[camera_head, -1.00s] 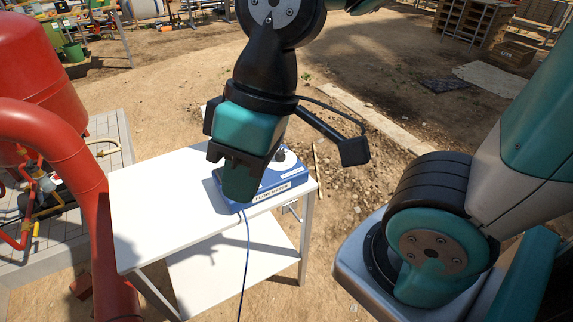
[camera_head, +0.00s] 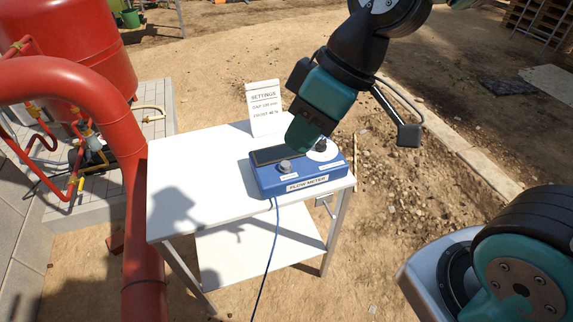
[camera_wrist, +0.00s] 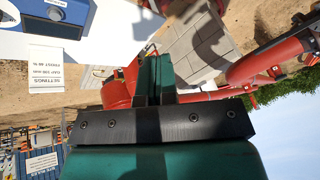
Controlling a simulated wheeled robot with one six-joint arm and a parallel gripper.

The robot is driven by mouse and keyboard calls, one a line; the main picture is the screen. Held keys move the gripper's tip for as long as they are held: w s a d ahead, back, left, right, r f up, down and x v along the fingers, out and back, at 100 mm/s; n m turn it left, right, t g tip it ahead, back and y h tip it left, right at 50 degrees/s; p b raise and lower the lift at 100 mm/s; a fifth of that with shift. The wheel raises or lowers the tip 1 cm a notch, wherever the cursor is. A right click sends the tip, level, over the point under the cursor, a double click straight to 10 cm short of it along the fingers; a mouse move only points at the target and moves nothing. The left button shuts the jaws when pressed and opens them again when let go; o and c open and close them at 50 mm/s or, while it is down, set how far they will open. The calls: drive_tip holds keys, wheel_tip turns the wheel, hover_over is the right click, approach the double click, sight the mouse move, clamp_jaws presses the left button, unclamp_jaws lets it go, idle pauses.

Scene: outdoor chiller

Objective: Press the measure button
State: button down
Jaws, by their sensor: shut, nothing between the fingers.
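The blue flow meter (camera_head: 283,188) sits on the white table (camera_head: 190,187), its front reading "FLOW METER". It has a dark display, a grey round knob or button (camera_head: 285,166) at the front left and a black knob on a white dial (camera_head: 322,147) at the right. The small labels are unreadable, so I cannot tell which control is the measure button. My gripper (camera_head: 300,142) is shut and empty, its tip over the meter's back edge; contact cannot be told. The wrist view shows the shut fingers (camera_wrist: 154,78) and part of the meter (camera_wrist: 62,12) at top left.
A white settings card (camera_head: 264,108) stands upright behind the meter. A blue cable (camera_head: 270,255) hangs from the meter's front. A thick red pipe (camera_head: 135,190) rises left of the table. The table's left half is clear.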

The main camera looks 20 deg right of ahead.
drive_tip(key=w+d+f+n+t+y+b, duration=0.1)
drive_tip(key=w+f+n+t, duration=0.1)
drive_tip(key=w+f, duration=0.45)
drive_tip(key=w+d+f+n+t+b, duration=0.1)
drive_tip(key=w+f+n, duration=0.2)
drive_tip(key=w, duration=0.6)
drive_tip(key=n+t, duration=0.3)
hover_over(285, 165)
wheel_tip(285, 165, down, 9)
drive_tip(key=shift+b, duration=0.4)
wheel_tip(285, 165, down, 8)
drive_tip(key=b, duration=0.4)
drive_tip(key=shift+b, duration=0.4)
drive_tip(key=shift+f+b, duration=0.4)
drive_tip(key=shift+f+b, duration=0.4)
drive_tip(key=shift+b, duration=0.25)
